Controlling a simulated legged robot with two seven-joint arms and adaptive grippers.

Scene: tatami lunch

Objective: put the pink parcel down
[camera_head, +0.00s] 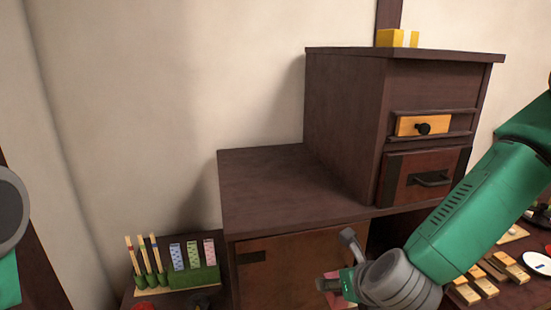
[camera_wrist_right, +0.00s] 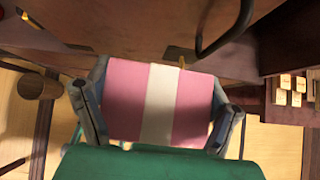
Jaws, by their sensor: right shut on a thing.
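The pink parcel, a pink block with a white band across its middle, fills the centre of the right wrist view (camera_wrist_right: 122,100). My right gripper (camera_wrist_right: 160,82) is shut on it, one finger on each side. In the head view my right gripper (camera_head: 340,268) is in front of the low cabinet's reddish door, below its top edge. Only a small pink part of the parcel (camera_head: 334,277) shows there, the rest hidden by the gripper. Grey and green parts of my left arm show at the left edge; its gripper is out of the picture.
The low dark cabinet (camera_head: 262,185) has a clear top. A taller cabinet (camera_head: 345,120) with a small drawer (camera_head: 422,124) and a handled door (camera_head: 425,178) stands on it, a yellow parcel (camera_head: 397,38) on top. A green rack (camera_head: 190,275) is at lower left; wooden blocks (camera_head: 482,285) are at right.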

